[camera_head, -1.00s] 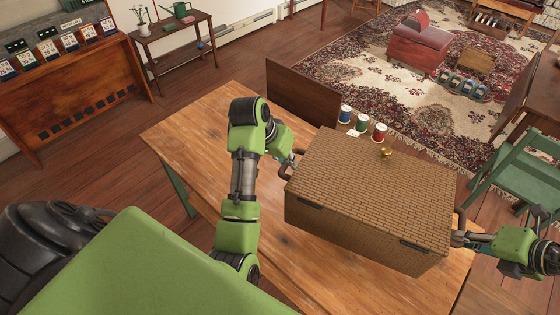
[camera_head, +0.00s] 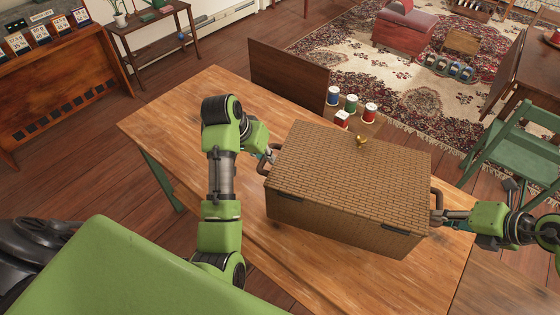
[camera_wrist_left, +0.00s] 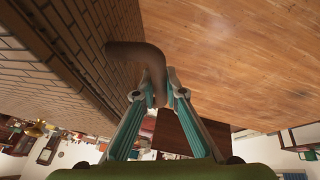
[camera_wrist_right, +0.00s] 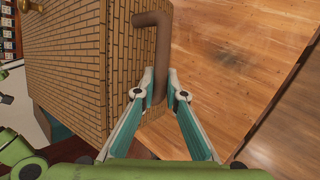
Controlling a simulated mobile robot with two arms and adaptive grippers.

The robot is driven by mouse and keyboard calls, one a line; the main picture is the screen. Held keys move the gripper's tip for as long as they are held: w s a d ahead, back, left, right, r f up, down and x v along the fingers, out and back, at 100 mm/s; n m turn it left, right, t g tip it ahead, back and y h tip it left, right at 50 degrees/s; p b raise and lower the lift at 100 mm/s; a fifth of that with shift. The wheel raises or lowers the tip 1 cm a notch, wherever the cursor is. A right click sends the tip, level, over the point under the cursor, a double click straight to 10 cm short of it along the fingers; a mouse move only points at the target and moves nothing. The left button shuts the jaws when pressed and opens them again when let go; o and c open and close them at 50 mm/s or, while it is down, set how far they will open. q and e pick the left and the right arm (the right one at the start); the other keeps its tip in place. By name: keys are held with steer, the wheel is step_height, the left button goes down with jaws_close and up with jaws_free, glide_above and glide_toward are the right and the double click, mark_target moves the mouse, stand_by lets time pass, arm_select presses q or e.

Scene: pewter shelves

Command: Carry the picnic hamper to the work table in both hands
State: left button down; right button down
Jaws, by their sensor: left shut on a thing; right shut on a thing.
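The picnic hamper (camera_head: 345,190) is a brown woven box with a closed lid and a brass knob (camera_head: 361,141). It is level over the wooden work table (camera_head: 190,115); I cannot tell whether its base touches the top. My left gripper (camera_head: 270,156) is shut on the curved brown handle at its left end, and the left wrist view shows that handle (camera_wrist_left: 138,52) between the fingers. My right gripper (camera_head: 440,216) is shut on the handle at its right end, and the right wrist view shows this handle (camera_wrist_right: 162,50) between the fingers. The hamper hides part of the tabletop.
A dark upright panel (camera_head: 288,78) is at the table's far edge. A green chair (camera_head: 515,150) stands to the right. Bare tabletop shows left of the hamper and in front of it.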

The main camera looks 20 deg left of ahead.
arm_select(q)
steer(key=shift+a, duration=0.15)
arm_select(e)
steer(key=shift+w+d, duration=0.1)
